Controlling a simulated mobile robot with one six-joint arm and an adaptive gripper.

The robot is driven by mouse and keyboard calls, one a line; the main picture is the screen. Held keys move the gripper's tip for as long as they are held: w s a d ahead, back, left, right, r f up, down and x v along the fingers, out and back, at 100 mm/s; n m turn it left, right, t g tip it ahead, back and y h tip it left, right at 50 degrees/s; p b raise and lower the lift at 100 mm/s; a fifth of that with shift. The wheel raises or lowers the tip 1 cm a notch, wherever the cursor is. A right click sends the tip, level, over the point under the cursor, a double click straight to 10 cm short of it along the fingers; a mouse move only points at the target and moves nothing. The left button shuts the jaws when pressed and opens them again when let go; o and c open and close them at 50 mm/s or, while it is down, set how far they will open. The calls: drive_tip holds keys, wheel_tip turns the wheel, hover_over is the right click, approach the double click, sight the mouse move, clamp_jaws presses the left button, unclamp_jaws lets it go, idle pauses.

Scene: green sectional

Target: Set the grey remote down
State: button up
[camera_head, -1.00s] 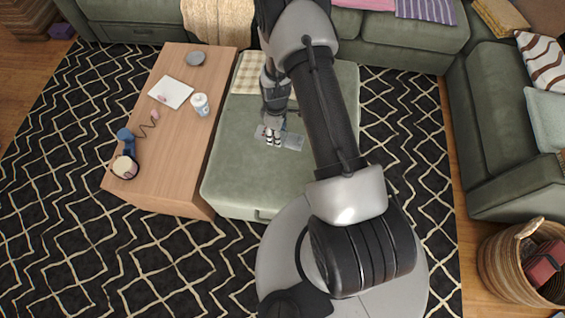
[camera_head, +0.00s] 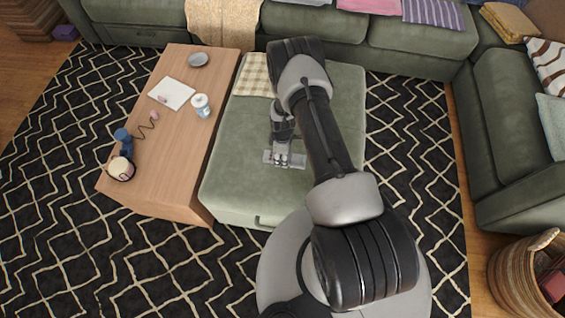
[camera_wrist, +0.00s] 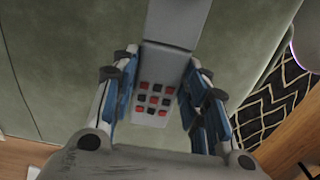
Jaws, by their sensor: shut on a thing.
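The grey remote (camera_wrist: 175,28) is between the fingers of my gripper (camera_wrist: 158,100) in the wrist view, with red and black buttons facing the camera. My gripper is shut on it, with blue-padded fingers on both sides. In the head view my gripper (camera_head: 283,161) holds the remote (camera_head: 298,160) crosswise over the green ottoman (camera_head: 235,185), near its middle. The remote is low over the cushion, but I cannot tell whether it touches it. My fingers hide part of the remote.
A checked cloth (camera_head: 254,75) lies on the ottoman's far left part. The wooden table (camera_head: 160,185) at left carries a bottle (camera_head: 201,106), a notepad (camera_head: 172,93), a grey dish (camera_head: 198,59) and a blue handset (camera_head: 123,135). The ottoman's front half is clear.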

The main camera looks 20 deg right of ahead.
drive_tip(key=shift+f+b, duration=0.8)
drive_tip(key=shift+f, duration=1.35)
drive_tip(key=shift+f, duration=0.2)
drive_tip(key=o, duration=1.1)
drive_tip(key=shift+r, duration=0.15)
